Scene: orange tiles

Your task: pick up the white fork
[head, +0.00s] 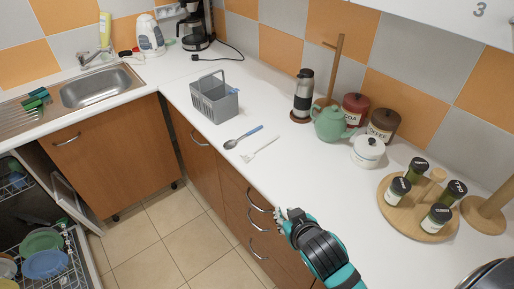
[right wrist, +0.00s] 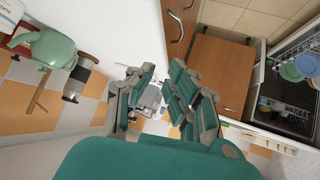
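The white fork (head: 261,149) lies flat on the white counter, near its front edge, in the head view. A spoon with a blue handle (head: 243,137) lies beside it to the left, apart from it. My right gripper (head: 281,217) is at the counter's front edge, nearer the camera than the fork and apart from it. In the right wrist view the fingers of my right gripper (right wrist: 162,98) are spread with a gap between them and hold nothing. I cannot clearly make out the fork in that view. My left gripper is not in view.
A grey cutlery basket (head: 214,103) stands behind the spoon. A teapot (head: 329,123), a white lidded pot (head: 367,152) and a round spice stand (head: 417,215) stand to the right. An open dishwasher (head: 45,240) is at lower left.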

